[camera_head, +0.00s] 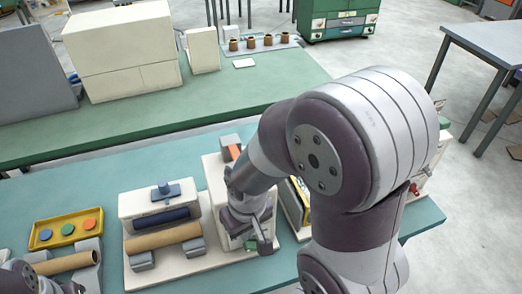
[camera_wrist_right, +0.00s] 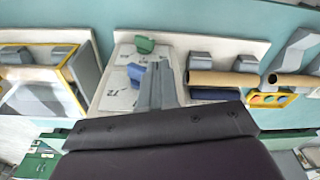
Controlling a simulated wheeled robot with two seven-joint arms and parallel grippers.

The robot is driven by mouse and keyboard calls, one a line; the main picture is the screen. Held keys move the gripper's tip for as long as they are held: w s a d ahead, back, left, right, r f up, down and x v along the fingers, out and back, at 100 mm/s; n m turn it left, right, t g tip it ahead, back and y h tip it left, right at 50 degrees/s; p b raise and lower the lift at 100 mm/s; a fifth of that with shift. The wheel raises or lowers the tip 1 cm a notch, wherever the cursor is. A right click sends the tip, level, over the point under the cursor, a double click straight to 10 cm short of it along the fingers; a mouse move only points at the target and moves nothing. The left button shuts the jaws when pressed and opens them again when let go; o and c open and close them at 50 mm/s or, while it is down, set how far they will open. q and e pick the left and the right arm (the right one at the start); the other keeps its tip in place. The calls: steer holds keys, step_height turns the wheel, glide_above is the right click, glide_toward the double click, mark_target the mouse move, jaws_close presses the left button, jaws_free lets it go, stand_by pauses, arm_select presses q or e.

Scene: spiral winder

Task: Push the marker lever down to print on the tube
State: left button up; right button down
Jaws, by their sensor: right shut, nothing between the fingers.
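The brown tube (camera_head: 164,237) lies level across two grey supports at the middle station in the head view. It also shows in the right wrist view (camera_wrist_right: 222,78). Behind it is a white box with a dark blue roller (camera_head: 162,218) and a blue knob-topped part (camera_head: 165,190); I cannot tell whether this part is the marker lever. My right gripper (camera_head: 264,245) points down over the white unit right of the tube. It is shut and empty, near a blue piece (camera_wrist_right: 136,74) and a green piece (camera_wrist_right: 145,45) in the wrist view. My left gripper's fingers are out of view.
A yellow tray (camera_head: 40,247) with coloured discs and a second tube (camera_head: 66,263) are at the left. A yellow-framed unit (camera_head: 297,203) stands close to the right arm. The green bench (camera_head: 60,140) behind holds white boxes and several brown spools.

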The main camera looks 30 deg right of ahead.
steer(key=w+d+r+m+t+p, duration=0.1)
steer(key=w+d+r+m+p, duration=0.15)
steer(key=r+p, duration=0.7)
steer(key=w+d+r+m+p, duration=0.15)
steer(key=w+r, duration=0.25)
steer(key=r, duration=1.2)
steer(key=shift+n+h, duration=0.3)
steer(key=shift+n, duration=0.3)
steer(key=p+x, duration=0.1)
steer(key=x, duration=0.3)
steer(key=p+x, duration=0.1)
steer(key=x, duration=0.3)
steer(key=p+x, duration=0.1)
steer(key=x, duration=0.4)
steer(key=shift+s+f+p, duration=0.1)
steer(key=shift+s+p, duration=0.25)
steer(key=shift+s, duration=0.05)
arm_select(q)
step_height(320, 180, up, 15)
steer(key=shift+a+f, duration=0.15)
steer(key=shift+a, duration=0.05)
arm_select(e)
steer(key=shift+s+f, duration=0.1)
steer(key=shift+f, duration=0.25)
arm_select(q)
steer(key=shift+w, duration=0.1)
